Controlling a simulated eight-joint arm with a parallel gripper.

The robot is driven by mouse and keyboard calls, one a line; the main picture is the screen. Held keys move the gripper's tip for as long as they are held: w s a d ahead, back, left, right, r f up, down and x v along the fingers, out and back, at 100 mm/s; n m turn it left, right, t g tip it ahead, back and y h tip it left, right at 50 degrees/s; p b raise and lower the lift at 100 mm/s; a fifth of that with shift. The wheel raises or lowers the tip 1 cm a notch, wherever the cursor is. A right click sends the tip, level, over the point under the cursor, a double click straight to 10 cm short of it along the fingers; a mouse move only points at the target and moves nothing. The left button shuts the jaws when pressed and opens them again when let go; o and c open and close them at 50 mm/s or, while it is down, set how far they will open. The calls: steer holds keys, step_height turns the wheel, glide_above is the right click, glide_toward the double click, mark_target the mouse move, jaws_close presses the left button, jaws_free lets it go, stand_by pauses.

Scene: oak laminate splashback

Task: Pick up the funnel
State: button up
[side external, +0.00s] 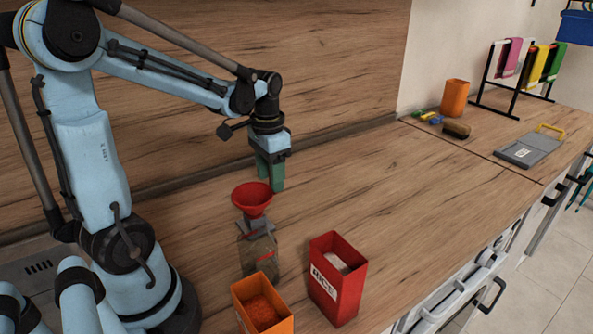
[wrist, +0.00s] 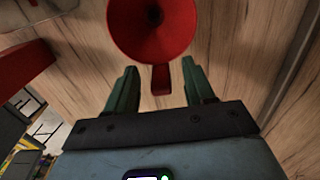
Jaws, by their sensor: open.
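The red funnel (side external: 252,199) sits upright in the top of a clear jar (side external: 258,248) on the wooden counter. In the wrist view the funnel (wrist: 152,28) shows its round mouth at the top, with a small red tab pointing toward my gripper. My gripper (side external: 271,178) has green fingers pointing down, just behind and slightly right of the funnel in the side view. In the wrist view my gripper (wrist: 160,84) is open, its fingers apart on either side of the tab. Nothing is held.
A red box labelled RICE (side external: 338,279) stands right of the jar. An orange box (side external: 263,305) with reddish contents stands in front. A grey dustpan-like item (side external: 529,147), an orange cup (side external: 454,98) and a towel rack (side external: 512,77) are far right. The middle counter is clear.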

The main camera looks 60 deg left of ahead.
steer(key=shift+c, duration=0.4)
jaws_close()
